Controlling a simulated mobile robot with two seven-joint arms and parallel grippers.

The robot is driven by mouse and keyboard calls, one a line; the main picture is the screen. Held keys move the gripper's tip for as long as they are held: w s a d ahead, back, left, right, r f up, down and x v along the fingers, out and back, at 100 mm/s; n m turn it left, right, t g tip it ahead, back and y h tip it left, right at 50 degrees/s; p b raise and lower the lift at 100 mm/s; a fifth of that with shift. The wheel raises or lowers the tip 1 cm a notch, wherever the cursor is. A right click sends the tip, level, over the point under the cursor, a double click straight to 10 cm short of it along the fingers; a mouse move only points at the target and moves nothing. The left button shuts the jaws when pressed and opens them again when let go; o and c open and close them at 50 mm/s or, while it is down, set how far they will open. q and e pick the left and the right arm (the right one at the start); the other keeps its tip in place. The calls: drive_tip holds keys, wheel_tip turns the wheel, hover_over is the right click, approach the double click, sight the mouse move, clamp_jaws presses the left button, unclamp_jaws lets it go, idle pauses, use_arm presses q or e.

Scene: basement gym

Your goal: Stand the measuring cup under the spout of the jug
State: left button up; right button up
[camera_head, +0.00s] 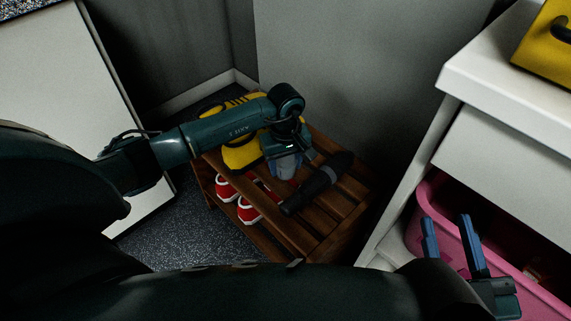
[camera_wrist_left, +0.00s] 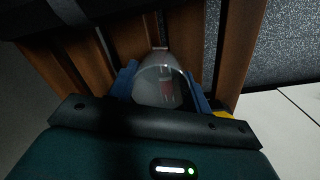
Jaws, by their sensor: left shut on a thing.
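The measuring cup (camera_wrist_left: 158,88) is clear, with a red mark on its side. In the left wrist view it sits between the blue fingers of my left gripper (camera_wrist_left: 161,72), which is shut on it. In the head view the cup (camera_head: 286,169) shows greyish below my left gripper (camera_head: 288,160), over the slatted wooden rack (camera_head: 300,238). I cannot tell whether it touches the slats. A yellow thing with black parts (camera_head: 240,154), perhaps the jug, stands on the rack behind my left arm; its spout is hidden. My right gripper (camera_head: 447,219) is open and empty at the lower right.
A dark cylindrical object (camera_head: 318,182) lies on the rack right of the cup. Red and white shoes (camera_head: 250,209) are on the lower shelf. A pink tub (camera_head: 434,205) is under the white cabinet (camera_head: 500,142), with a yellow case (camera_head: 548,47) on top. The rack's front slats are clear.

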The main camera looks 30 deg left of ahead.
use_arm(q)
drive_tip(key=shift+f, duration=0.1)
drive_tip(key=o, duration=0.9)
drive_tip(key=shift+o, duration=0.2)
